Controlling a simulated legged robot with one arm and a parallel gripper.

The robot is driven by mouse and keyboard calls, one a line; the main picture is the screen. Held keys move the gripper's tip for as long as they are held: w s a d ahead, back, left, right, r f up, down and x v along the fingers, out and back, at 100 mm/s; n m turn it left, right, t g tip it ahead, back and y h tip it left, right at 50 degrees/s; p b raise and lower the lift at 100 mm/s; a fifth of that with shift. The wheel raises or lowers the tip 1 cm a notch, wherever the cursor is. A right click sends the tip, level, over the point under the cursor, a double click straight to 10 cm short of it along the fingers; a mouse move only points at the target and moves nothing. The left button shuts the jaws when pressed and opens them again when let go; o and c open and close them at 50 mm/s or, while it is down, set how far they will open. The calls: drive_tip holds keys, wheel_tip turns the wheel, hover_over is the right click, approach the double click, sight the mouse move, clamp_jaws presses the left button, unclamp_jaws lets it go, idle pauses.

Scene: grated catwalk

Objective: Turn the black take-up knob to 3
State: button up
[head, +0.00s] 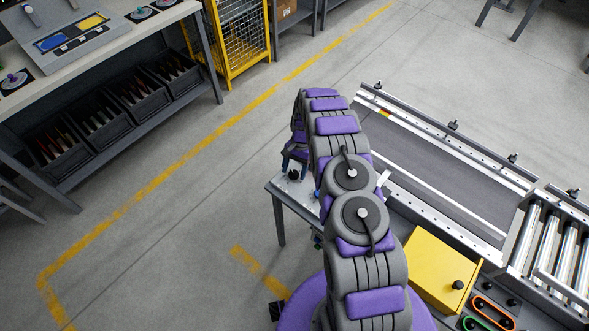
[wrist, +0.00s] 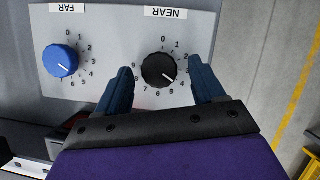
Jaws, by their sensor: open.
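The black knob (wrist: 158,69) sits on a pale panel (wrist: 110,30) under an upside-down NEAR label. Its white pointer line aims to the lower right, roughly by the 4; the exact reading is hard to tell. My gripper (wrist: 160,66) is open, with one blue finger on each side of the black knob; gaps show between fingers and knob. In the head view the black knob (head: 293,174) shows at the bench corner, just below my gripper, which is partly hidden by my arm.
A blue knob (wrist: 60,62) with a FAR label sits left of the black knob on the same panel. In the head view a conveyor belt (head: 440,165) and a yellow box (head: 440,270) lie to the right. Open floor (head: 190,210) lies to the left.

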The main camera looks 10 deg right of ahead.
drive_tip(key=c, duration=1.1)
drive_tip(key=shift+o, duration=0.2)
drive_tip(key=shift+w+a+n+g+h, duration=0.1)
drive_tip(key=shift+n+g+h, duration=0.3)
drive_tip(key=shift+n, duration=1)
drive_tip(key=shift+w+a+n+g+h, duration=0.15)
drive_tip(key=shift+n+h, duration=0.45)
drive_tip(key=shift+n, duration=0.8)
drive_tip(key=shift+s, duration=0.1)
drive_tip(key=o, duration=1.1)
drive_tip(key=shift+c, duration=0.2)
